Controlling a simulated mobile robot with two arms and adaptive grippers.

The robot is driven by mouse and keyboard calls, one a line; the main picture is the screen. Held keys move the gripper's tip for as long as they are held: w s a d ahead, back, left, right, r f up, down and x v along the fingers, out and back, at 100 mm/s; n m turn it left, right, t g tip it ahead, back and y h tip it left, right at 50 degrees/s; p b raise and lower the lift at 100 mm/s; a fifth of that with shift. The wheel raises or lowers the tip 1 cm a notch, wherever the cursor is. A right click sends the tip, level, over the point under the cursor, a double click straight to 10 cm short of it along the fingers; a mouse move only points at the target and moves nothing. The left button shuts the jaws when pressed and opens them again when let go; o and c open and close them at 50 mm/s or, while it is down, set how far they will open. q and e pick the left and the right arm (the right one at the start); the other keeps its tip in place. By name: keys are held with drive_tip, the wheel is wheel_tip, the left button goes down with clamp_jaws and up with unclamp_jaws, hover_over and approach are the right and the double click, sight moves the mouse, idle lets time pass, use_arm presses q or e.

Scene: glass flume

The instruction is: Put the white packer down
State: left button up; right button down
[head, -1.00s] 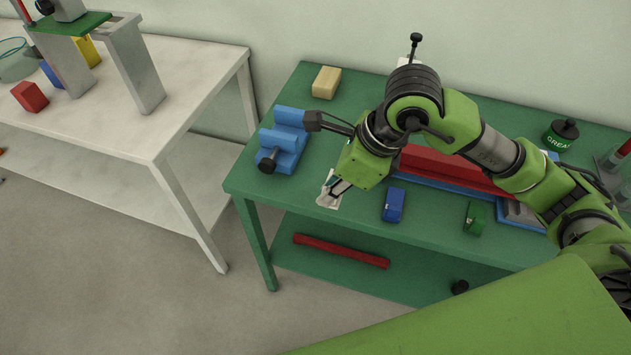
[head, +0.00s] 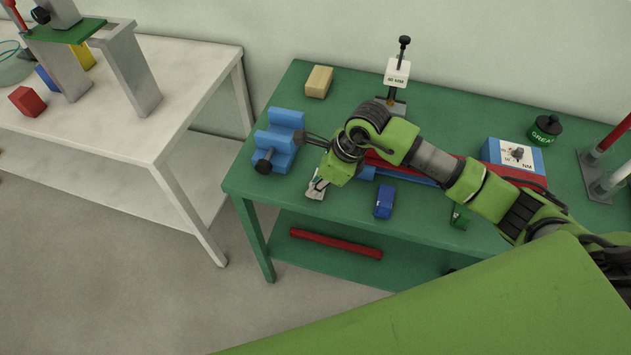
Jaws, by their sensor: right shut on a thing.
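The white packer (head: 315,192) is at the front left part of the green table (head: 240,180), just right of the blue vise. My right gripper (head: 319,182) reaches down from the right and is shut on it. The fingers and wrist cover part of the packer. I cannot tell whether its underside touches the table top. My left gripper is not in view.
A blue vise (head: 280,145) stands close left of my right gripper. A blue block (head: 384,201) lies to its right, and a tan block (head: 319,82) behind. A red bar (head: 335,243) lies on the lower shelf. A white table (head: 190,110) stands at left.

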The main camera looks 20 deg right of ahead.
drive_tip(key=shift+f, duration=0.15)
drive_tip(key=c, duration=2.1)
unclamp_jaws()
drive_tip(key=shift+r, duration=0.2)
drive_tip(key=b+v, duration=0.3)
drive_tip(key=v, duration=0.9)
